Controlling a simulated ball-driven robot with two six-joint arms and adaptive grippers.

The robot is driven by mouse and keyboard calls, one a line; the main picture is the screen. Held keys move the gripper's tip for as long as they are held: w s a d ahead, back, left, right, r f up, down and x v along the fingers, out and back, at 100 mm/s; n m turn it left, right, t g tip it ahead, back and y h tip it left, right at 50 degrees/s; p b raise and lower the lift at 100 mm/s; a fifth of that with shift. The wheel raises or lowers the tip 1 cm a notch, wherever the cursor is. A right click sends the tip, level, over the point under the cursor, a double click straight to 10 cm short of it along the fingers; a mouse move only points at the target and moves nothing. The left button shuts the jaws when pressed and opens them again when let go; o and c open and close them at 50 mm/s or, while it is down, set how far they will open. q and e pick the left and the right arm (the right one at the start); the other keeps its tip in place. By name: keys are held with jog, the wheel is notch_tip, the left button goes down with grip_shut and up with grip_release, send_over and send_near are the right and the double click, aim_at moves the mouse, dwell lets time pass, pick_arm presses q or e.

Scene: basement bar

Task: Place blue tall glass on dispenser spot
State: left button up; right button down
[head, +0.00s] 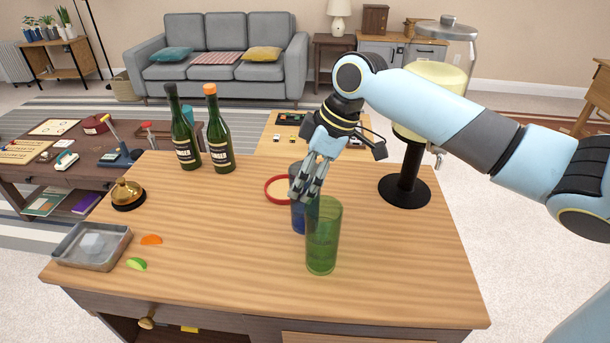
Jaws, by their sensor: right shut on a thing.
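The blue tall glass (297,218) is upright near the middle of the bar counter, partly hidden behind a green tall glass (322,252). My right gripper (305,187) reaches down from the right and is shut on the upper part of the blue glass. I cannot tell whether its base touches the counter. The drink dispenser (436,80), with pale yellow liquid and a black stand (404,192), is to the right of the gripper. A red-rimmed round spot (270,196) lies just left of the blue glass, partly covered by it. My left gripper is out of view.
Two dark bottles (184,140) (219,143) stand at the back left of the counter (220,270). A brass bell (128,194), a metal tray (92,246) with ice, and orange (151,240) and lime (136,264) slices are at left. The right front counter is clear.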

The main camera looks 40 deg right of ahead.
jog(key=shift+f, duration=0.1)
jog(key=shift+c, duration=2.1)
grip_release()
